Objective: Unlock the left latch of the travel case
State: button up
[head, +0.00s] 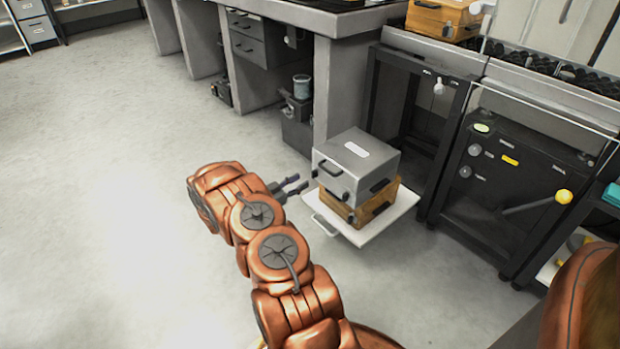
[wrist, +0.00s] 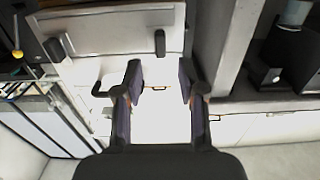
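A grey travel case (head: 352,150) with a pale label on its lid lies on a wooden box (head: 372,207). A pale panel with dark fittings, likely the case, fills the top of that view.
The box rests on a white platform (head: 399,208) with a handle at its front left. A grey bench (head: 334,70) with dark cases beneath stands behind. A black cabinet (head: 515,165) with a yellow-knobbed lever stands right. The floor (head: 110,180) at left is clear.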

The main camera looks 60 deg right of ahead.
aim_at(312, 174)
jog(key=shift+b+x, duration=0.95)
jog(key=shift+x, duration=1.85)
jog(key=shift+f, duration=0.1)
grip_shut()
